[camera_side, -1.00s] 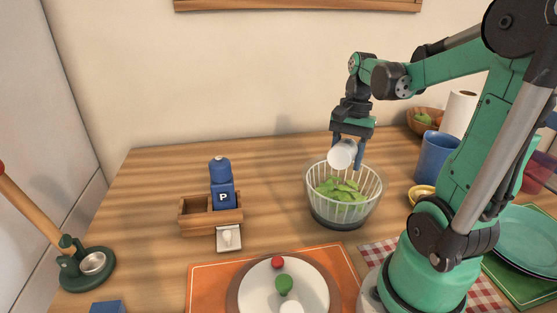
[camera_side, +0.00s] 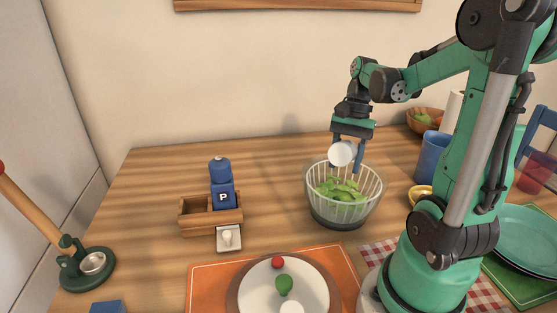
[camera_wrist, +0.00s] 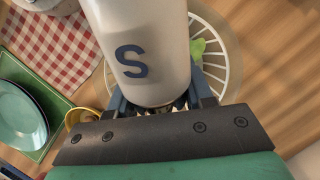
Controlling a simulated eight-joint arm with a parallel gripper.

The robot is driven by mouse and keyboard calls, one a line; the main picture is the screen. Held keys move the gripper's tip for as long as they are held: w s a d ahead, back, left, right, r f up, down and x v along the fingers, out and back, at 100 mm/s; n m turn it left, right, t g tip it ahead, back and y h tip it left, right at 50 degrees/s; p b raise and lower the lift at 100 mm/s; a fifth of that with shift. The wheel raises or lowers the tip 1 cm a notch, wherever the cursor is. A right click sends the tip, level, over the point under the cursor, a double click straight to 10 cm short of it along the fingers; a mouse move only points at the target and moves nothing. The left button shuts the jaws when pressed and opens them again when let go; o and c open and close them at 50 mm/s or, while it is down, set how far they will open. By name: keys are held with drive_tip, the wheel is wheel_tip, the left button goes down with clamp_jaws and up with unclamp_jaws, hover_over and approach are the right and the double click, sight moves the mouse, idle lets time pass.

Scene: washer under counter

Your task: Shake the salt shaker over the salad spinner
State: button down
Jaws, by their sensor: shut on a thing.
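The salt shaker (camera_side: 342,153) is white. In the wrist view the shaker (camera_wrist: 142,50) shows a dark letter S and fills the space between the fingers. My gripper (camera_side: 348,150) is shut on it and holds it tilted, nearly on its side, above the salad spinner. The salad spinner (camera_side: 343,208) is a clear bowl with a white slatted basket and green leaves (camera_side: 340,188) inside. In the wrist view its rim (camera_wrist: 222,45) is partly hidden behind the shaker.
A wooden caddy (camera_side: 196,222) holds a blue pepper mill (camera_side: 221,186) marked P. A white plate (camera_side: 255,290) with small items lies in front. A blue mug (camera_side: 432,157) and yellow bowl (camera_side: 420,193) stand right of the spinner.

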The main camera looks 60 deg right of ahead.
drive_tip(key=shift+r, duration=0.55)
drive_tip(key=h, duration=0.1)
drive_tip(key=r+h, duration=0.1)
drive_tip(key=h, duration=0.1)
drive_tip(key=shift+d+r, duration=0.15)
drive_tip(key=h, duration=0.1)
drive_tip(key=r+h, duration=0.1)
drive_tip(key=h, duration=0.1)
drive_tip(key=shift+w+d+r+t, duration=0.1)
drive_tip(key=shift+d+r+t, duration=0.15)
drive_tip(key=shift+r+t, duration=0.05)
wheel_tip(320, 180, up, 10)
drive_tip(key=d+t+h, duration=0.2)
drive_tip(key=h, duration=1.3)
drive_tip(key=shift+d+r+h, duration=0.15)
drive_tip(key=shift+r+h, duration=0.05)
drive_tip(key=shift+h, duration=0.2)
drive_tip(key=shift+w, duration=0.1)
drive_tip(key=w+a+f+n+t+y, duration=0.2)
drive_tip(key=w+a+n+t+y, duration=0.35)
drive_tip(key=w+n+t, duration=0.4)
drive_tip(key=w+a+n+t+y, duration=0.3)
drive_tip(key=a+y, duration=0.3)
drive_tip(key=w+a+n+t+y, duration=0.3)
drive_tip(key=w+a+n+y, duration=0.1)
drive_tip(key=a+y, duration=0.2)
drive_tip(key=shift+a, duration=0.8)
